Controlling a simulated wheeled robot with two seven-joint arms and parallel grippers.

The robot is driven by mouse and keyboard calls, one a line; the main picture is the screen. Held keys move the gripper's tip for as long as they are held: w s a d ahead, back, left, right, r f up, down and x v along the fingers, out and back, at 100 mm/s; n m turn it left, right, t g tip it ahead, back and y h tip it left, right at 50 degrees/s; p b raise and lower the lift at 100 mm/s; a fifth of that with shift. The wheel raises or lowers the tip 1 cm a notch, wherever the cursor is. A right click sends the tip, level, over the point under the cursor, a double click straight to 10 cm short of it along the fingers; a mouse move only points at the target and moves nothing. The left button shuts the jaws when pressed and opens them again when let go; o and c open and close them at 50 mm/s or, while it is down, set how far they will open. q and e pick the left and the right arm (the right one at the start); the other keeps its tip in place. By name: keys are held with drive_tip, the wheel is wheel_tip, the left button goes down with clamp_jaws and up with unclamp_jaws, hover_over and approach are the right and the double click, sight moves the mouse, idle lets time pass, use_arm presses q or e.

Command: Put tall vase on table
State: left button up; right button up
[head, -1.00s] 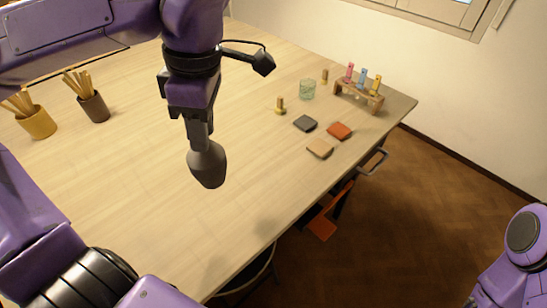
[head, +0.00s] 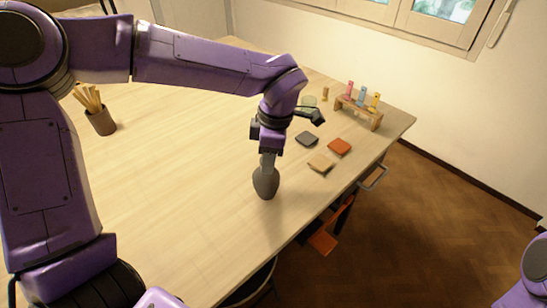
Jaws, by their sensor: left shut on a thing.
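The tall vase (head: 266,183) is dark grey, with a rounded body that narrows at the bottom. My left gripper (head: 267,162) is shut on its top and holds it upright over the front part of the wooden table (head: 190,175). I cannot tell whether the vase's base touches the tabletop. The gripper hides the vase's neck. My right gripper is out of view; only part of my right arm shows at the lower right edge.
Tiles in dark grey (head: 307,139), orange (head: 340,146) and tan (head: 320,163) lie right of the vase. A brown cup (head: 101,121) of sticks stands at left. The tabletop's middle is clear.

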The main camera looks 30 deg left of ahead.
sight(275, 170)
use_arm(q)
drive_tip(key=shift+a+f, duration=0.1)
drive_tip(key=o, duration=0.9)
wheel_tip(275, 170, up, 12)
drive_tip(key=d, duration=0.1)
drive_tip(key=shift+w+d, duration=0.25)
drive_tip(key=shift+w, duration=0.1)
